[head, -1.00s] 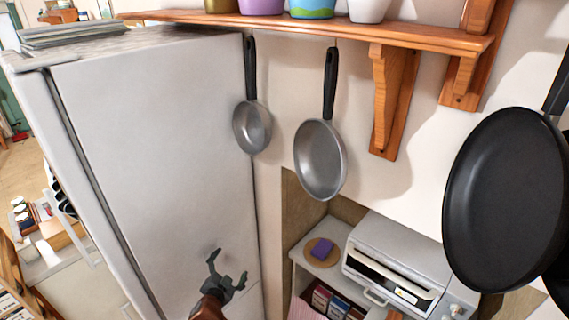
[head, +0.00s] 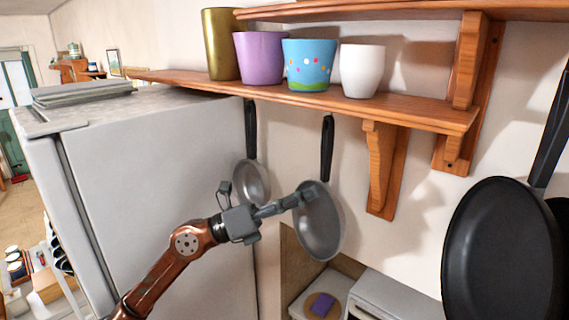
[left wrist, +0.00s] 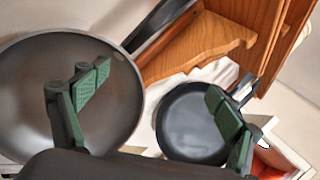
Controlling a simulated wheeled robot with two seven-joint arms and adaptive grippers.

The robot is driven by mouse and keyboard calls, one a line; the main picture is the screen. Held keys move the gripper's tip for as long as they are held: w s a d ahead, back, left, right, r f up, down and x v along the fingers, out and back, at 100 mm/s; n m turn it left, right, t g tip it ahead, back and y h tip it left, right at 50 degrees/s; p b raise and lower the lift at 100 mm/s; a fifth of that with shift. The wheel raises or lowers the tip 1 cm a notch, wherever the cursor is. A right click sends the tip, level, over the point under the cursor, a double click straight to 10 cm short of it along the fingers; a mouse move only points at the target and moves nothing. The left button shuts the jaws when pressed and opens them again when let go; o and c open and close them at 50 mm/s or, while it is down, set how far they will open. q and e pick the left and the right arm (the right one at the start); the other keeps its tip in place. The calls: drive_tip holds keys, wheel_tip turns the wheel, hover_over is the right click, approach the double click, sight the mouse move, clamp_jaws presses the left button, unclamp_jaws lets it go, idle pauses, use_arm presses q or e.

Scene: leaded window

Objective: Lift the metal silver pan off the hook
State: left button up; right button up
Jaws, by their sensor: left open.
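Two silver metal pans hang by black handles below the wooden shelf. The larger silver pan (head: 320,235) is nearer, and the smaller silver pan (head: 250,180) hangs to its left beside the fridge. My left gripper (head: 292,203) is open and empty, its fingers reaching across the upper left of the larger pan's bowl, below its handle (head: 327,148). Contact cannot be told. In the left wrist view a large grey pan (left wrist: 30,85) fills the left side, partly behind one finger of the open gripper (left wrist: 158,80). The hooks are not clearly visible. My right gripper is out of view.
A large black pan (head: 500,250) hangs at the right; a black pan (left wrist: 190,125) also shows in the left wrist view. The shelf (head: 420,108) holds several pots above, with a wooden bracket (head: 380,170) below. The fridge (head: 150,170) stands left, a white appliance (head: 375,290) below.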

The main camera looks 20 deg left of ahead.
sight(323, 163)
use_arm(q)
drive_tip(key=a+r+m+y, duration=0.4)
drive_tip(key=a+r+y, duration=0.1)
drive_tip(key=r+y, duration=0.15)
drive_tip(key=shift+t+y, duration=0.3)
drive_tip(key=shift+y, duration=0.05)
drive_tip(key=p+x, duration=0.1)
drive_tip(key=x, duration=0.2)
drive_tip(key=p+x, duration=0.2)
drive_tip(key=x, duration=0.2)
drive_tip(key=shift+d+f+p, duration=0.15)
drive_tip(key=shift+d+p, duration=0.15)
drive_tip(key=shift+d, duration=0.1)
drive_tip(key=shift+x, duration=0.85)
drive_tip(key=shift+w+d, duration=0.1)
